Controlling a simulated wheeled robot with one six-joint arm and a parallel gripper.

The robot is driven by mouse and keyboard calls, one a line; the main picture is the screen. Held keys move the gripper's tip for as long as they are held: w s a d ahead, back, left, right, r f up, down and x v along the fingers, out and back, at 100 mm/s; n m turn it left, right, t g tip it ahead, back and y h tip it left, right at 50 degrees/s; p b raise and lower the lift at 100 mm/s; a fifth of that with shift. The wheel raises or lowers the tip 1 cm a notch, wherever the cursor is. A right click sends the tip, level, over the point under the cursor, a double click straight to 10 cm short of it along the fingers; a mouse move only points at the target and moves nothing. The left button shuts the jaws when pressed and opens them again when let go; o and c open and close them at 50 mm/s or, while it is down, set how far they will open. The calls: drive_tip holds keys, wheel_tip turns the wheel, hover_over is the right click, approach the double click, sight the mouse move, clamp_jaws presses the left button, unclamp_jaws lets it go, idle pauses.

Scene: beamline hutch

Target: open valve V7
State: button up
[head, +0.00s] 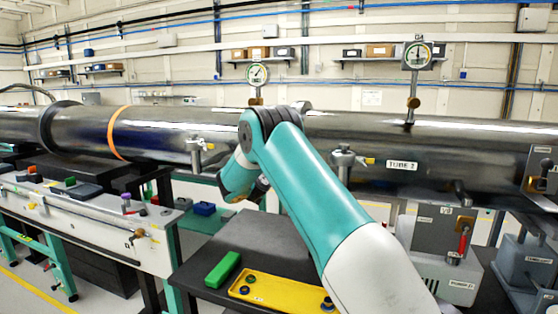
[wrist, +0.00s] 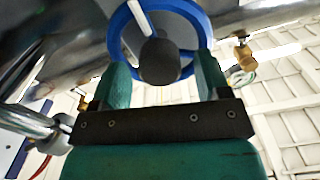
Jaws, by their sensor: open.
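A blue handwheel (wrist: 202,28) with a pale spoke and a dark round hub (wrist: 160,60) shows at the top of the wrist view. No V7 label is readable on it. My gripper (wrist: 163,80) is open and empty, with its two teal fingers apart below the wheel. The hub appears between the fingers, and the fingertips overlap the lower rim in the picture; I cannot tell whether they touch it. In the head view my own arm hides the wheel and most of the gripper, in front of the long dark pipe (head: 330,128).
Gauges (head: 257,74) (head: 416,56) stand on the pipe. A black table (head: 215,245) below holds a green block (head: 222,269) and a yellow tray (head: 283,291). A grey pump unit (head: 440,240) stands at right.

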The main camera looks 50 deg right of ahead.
drive_tip(key=shift+w+d, duration=0.25)
drive_tip(key=shift+d, duration=0.3)
drive_tip(key=c, duration=0.9)
